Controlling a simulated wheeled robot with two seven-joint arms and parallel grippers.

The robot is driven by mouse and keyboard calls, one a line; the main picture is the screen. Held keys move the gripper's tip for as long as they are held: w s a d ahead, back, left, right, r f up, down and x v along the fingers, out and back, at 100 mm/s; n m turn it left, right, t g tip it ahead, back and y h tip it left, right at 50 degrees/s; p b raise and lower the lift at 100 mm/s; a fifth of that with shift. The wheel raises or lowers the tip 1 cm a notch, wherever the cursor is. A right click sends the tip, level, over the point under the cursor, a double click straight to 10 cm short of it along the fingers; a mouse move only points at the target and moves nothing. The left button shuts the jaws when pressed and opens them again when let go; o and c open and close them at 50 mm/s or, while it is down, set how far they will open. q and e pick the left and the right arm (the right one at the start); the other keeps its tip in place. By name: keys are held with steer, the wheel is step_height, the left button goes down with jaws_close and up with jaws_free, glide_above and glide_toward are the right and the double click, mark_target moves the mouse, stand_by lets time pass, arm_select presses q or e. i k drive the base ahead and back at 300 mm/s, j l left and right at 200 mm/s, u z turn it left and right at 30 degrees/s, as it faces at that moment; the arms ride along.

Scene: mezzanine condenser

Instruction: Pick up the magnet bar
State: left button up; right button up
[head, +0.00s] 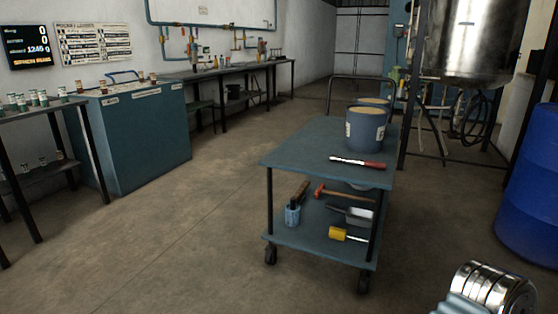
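A thin bar, pale at its left end and red at its right end, lies on the top shelf of the blue-grey cart (315,143); it looks like the magnet bar (358,162). It lies flat near the front right edge of the cart top, in front of a blue-grey bucket, with nothing covering it. A metallic part of my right arm shows at the bottom right corner, well apart from the cart. Neither of my grippers is in view.
Two buckets (366,130) stand on the cart's back right. Its lower shelf holds a hammer (334,193), a scoop (352,213) and a yellow-headed tool (346,235). A blue drum (532,195) stands right. Floor left of the cart is clear to the blue cabinet (140,135).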

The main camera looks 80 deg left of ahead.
mark_target(346, 159)
steer(key=u, duration=2.2)
steer(key=i+j, duration=0.2)
steer(key=i, duration=0.15)
steer(key=i+j, duration=0.2)
steer(key=i, duration=0.15)
steer(key=i+j+u, duration=0.1)
steer(key=i, duration=0.25)
steer(key=j, duration=0.1)
